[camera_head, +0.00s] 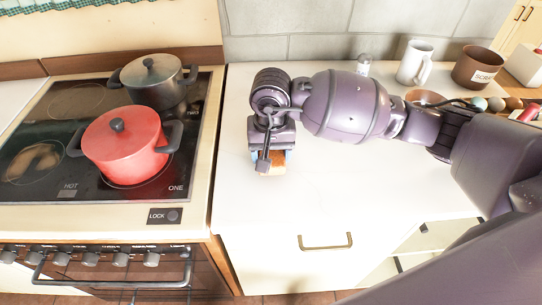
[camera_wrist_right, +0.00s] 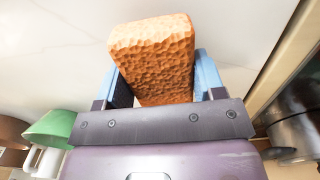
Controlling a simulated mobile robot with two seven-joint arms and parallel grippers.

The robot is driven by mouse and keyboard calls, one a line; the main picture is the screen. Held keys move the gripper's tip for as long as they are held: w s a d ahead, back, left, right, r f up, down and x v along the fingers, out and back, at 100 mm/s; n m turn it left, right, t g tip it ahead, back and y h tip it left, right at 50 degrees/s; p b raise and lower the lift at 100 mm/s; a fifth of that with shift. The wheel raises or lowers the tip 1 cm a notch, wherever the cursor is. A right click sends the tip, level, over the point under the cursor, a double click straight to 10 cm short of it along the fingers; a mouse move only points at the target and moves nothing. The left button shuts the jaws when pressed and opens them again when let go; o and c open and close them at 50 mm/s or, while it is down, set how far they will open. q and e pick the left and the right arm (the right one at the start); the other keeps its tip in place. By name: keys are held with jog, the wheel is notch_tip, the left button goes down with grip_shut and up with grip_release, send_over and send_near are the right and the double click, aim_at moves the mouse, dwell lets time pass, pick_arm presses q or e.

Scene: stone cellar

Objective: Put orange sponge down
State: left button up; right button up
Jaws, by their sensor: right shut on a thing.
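The orange sponge (camera_wrist_right: 155,50) is a rough, block-shaped piece in the right wrist view, held between the blue fingers of my right gripper (camera_wrist_right: 160,80). In the head view, my right gripper (camera_head: 270,160) is over the white counter (camera_head: 300,205), and a small part of the sponge (camera_head: 272,169) shows at its tip. I cannot tell whether the sponge touches the counter. My left gripper is in neither view.
Left of the counter is a stove with a red pot (camera_head: 122,150) and a dark pot (camera_head: 155,82). A white mug (camera_head: 413,64) and a brown pot (camera_head: 476,68) stand at the back right. The counter's front part is clear.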

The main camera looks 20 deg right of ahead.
jog(key=shift+f, duration=0.9)
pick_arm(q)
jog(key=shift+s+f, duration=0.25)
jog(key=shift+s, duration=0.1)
